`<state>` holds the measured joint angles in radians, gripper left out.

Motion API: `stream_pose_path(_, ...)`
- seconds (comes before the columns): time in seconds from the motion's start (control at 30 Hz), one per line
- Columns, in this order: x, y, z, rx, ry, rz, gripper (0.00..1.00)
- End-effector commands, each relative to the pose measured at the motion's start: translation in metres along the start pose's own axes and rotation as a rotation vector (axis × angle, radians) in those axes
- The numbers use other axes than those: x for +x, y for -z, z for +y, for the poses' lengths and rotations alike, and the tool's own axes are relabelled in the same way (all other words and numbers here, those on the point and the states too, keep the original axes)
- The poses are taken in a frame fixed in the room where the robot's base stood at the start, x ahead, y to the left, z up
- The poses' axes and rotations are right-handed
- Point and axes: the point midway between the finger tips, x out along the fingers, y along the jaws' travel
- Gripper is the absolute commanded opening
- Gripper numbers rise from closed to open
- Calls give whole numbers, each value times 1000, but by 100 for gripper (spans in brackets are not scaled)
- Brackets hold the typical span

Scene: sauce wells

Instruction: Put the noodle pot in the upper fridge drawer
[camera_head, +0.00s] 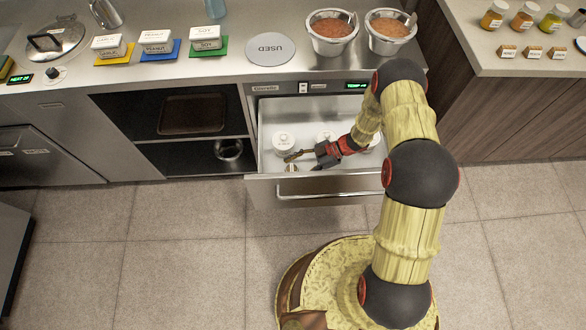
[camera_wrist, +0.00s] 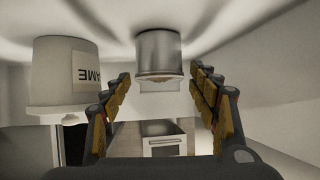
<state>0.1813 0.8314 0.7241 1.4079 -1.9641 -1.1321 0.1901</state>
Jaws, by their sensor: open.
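A small steel pot (camera_wrist: 158,52), which may be the noodle pot, shows upside down in the wrist view, ahead of and between my fingertips. A small shiny shape (camera_head: 291,168) in the head view may be the same pot. My gripper (camera_head: 303,160) is inside the pulled-out upper fridge drawer (camera_head: 268,188). Its fingers are open in the wrist view (camera_wrist: 160,76), with a gap on both sides of the pot. I cannot tell how far ahead the pot is. A pale tub (camera_wrist: 65,70) with a label ending in "AME" is left of the fingers.
White lidded tubs, including one at the left (camera_head: 283,140), stand in the drawer behind my gripper. Two steel pots of orange food (camera_head: 332,47) (camera_head: 390,46) and a "USED" mat (camera_head: 270,48) are on the counter above. The floor left of my base is clear.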

Motion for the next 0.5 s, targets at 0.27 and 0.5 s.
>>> stream_pose_path(0.27,-26,4,1,1,-4,0,60)
stream_pose_path(0.5,-76,4,1,1,-4,0,60)
